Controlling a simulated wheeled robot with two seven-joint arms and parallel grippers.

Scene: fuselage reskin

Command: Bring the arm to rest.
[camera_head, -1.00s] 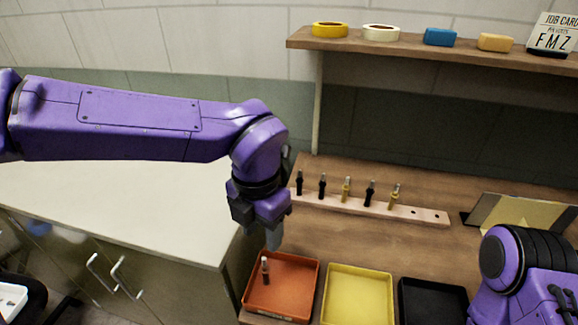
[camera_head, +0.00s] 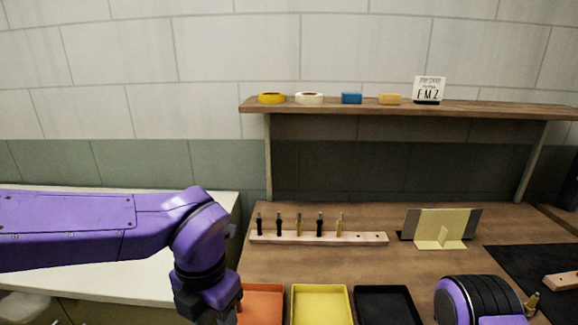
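My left arm comes in from the left above the white cabinet top. Its gripper (camera_head: 228,310) points down at the bottom edge, beside the orange tray (camera_head: 264,300) and overlapping its left side in the picture. Its fingertips are mostly cut off, so I cannot tell whether it is open or shut. Part of my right arm shows at the lower right, but its gripper is out of view.
A wooden strip (camera_head: 366,238) holds several upright pins. A yellow tray (camera_head: 321,305) and black tray (camera_head: 385,306) stand right of the orange one. A card holder (camera_head: 440,228) is behind. A shelf (camera_head: 470,107) runs above. A black mat (camera_head: 530,268) lies right.

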